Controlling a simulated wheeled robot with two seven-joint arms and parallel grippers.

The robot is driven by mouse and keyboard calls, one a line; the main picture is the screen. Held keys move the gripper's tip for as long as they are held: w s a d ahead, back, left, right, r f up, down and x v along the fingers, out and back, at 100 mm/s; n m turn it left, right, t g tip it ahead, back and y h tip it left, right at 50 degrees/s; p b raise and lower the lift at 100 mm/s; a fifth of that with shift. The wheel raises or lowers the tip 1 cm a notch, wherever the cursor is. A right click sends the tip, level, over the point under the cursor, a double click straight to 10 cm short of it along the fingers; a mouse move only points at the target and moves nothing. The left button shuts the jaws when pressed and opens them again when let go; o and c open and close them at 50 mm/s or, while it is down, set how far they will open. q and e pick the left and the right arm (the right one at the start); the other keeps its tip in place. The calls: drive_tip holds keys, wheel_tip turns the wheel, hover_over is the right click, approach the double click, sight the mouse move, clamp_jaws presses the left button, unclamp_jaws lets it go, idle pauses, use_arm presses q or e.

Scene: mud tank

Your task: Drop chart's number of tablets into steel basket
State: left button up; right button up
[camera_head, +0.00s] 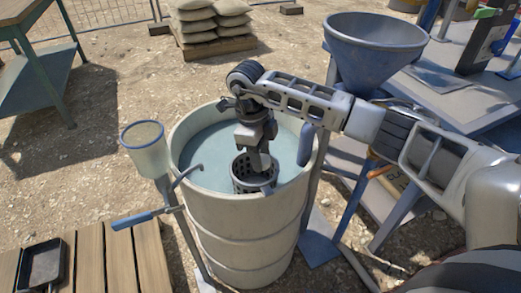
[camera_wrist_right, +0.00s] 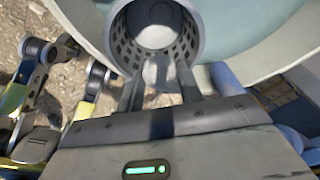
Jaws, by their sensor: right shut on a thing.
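A dark steel basket (camera_head: 254,178) with a perforated wall sits in the mouth of a pale tank (camera_head: 240,225) holding blue-grey liquid. My right gripper (camera_head: 259,165) points down with its fingertips inside the basket's opening. In the right wrist view the basket (camera_wrist_right: 189,42) opens ahead of the two fingers. A pale round tablet (camera_wrist_right: 160,70) shows between the fingertips, and the gripper is shut on it. No readable chart shows. My left gripper is out of view.
A clear cup with a blue rim (camera_head: 143,135) stands left of the tank, above a blue handle (camera_head: 134,220). A blue funnel (camera_head: 375,45) stands behind on the right, beside a grey bench (camera_head: 465,95). Stacked sacks (camera_head: 210,18) lie at the back. A wooden platform (camera_head: 115,258) is front left.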

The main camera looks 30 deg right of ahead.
drive_tip(key=shift+f, duration=0.75)
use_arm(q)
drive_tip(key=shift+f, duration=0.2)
use_arm(e)
drive_tip(key=o, duration=1.1)
drive_tip(key=shift+c, duration=0.2)
drive_tip(key=shift+r, duration=0.2)
use_arm(q)
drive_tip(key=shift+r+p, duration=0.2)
drive_tip(key=shift+p, duration=0.45)
use_arm(e)
wheel_tip(320, 180, up, 16)
drive_tip(key=w+a, duration=0.1)
drive_tip(key=shift+w+a+f, duration=0.25)
drive_tip(key=shift+w+a, duration=0.1)
drive_tip(key=shift+w, duration=0.05)
